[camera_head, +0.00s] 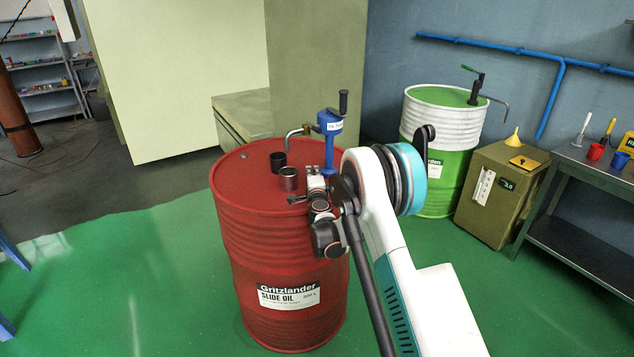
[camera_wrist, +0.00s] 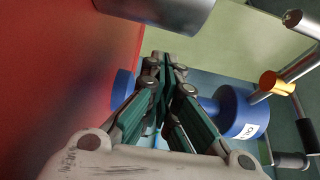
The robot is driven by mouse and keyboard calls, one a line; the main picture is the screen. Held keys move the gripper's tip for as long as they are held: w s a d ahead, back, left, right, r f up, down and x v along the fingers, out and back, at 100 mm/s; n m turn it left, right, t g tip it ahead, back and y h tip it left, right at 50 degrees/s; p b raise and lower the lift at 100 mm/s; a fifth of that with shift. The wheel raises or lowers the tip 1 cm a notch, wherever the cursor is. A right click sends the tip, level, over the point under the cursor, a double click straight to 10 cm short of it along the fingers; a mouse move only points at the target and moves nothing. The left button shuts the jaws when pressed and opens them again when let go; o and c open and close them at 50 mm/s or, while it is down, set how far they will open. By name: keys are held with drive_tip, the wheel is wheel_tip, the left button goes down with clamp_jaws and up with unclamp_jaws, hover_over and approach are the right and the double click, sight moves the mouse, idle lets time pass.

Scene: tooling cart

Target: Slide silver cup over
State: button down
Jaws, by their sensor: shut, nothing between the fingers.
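The silver cup (camera_head: 288,179) stands upright on top of the red drum (camera_head: 245,175), near the drum's front right part. In the wrist view the silver cup (camera_wrist: 160,12) shows as a grey cylinder cut off by the top edge. My gripper (camera_head: 308,188) is just to the right of the cup, low over the drum top. In the wrist view my gripper's fingers (camera_wrist: 166,70) are together with nothing between them. They appear apart from the cup.
A dark cup (camera_head: 279,160) stands just behind the silver cup. A blue hand pump (camera_head: 329,135) with a bent spout rises behind my gripper and also fills part of the wrist view (camera_wrist: 240,112).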

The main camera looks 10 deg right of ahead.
sight(289, 179)
drive_tip(key=shift+s+a+r+b, duration=0.1)
drive_tip(key=shift+s+a+b, duration=0.1)
drive_tip(key=shift+a, duration=0.45)
drive_tip(key=shift+s+a+b, duration=0.15)
drive_tip(key=shift+s+a, duration=0.05)
drive_tip(key=shift+a, duration=0.45)
drive_tip(key=shift+a, duration=0.15)
drive_tip(key=s+a, duration=0.1)
drive_tip(key=a, duration=0.3)
drive_tip(key=s+a, duration=0.1)
drive_tip(key=a, duration=0.8)
drive_tip(key=shift+s+b, duration=0.4)
drive_tip(key=shift+d, duration=0.1)
